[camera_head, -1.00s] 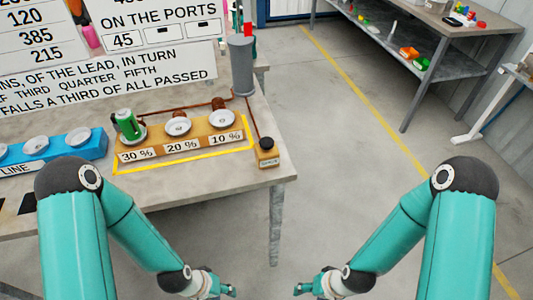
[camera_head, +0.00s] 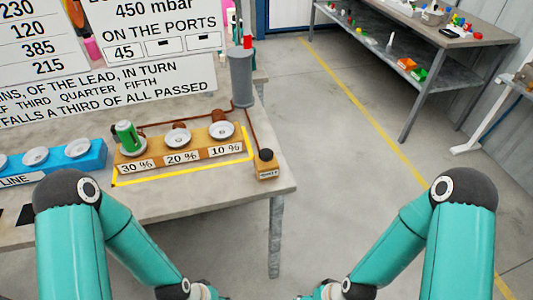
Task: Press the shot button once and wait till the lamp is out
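The shot button is a small tan box with a black cap (camera_head: 265,158) and a label too small to read surely. It stands at the right front corner of the bench, joined by a brown line to a grey cylinder (camera_head: 241,78). A red piece (camera_head: 247,42) shows just above the cylinder; I cannot tell whether it is the lamp or whether it is lit. My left gripper (camera_head: 214,294) and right gripper (camera_head: 308,296) are at the bottom edge, mostly cut off, low in front of the bench and well away from the button. Their fingers cannot be made out.
A tan block (camera_head: 185,148) with three white dishes, labelled 30, 20 and 10 %, stands left of the button. A green can (camera_head: 127,136) is on the 30 % dish. A blue block (camera_head: 58,156) is further left. Open floor (camera_head: 340,160) lies right of the bench.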

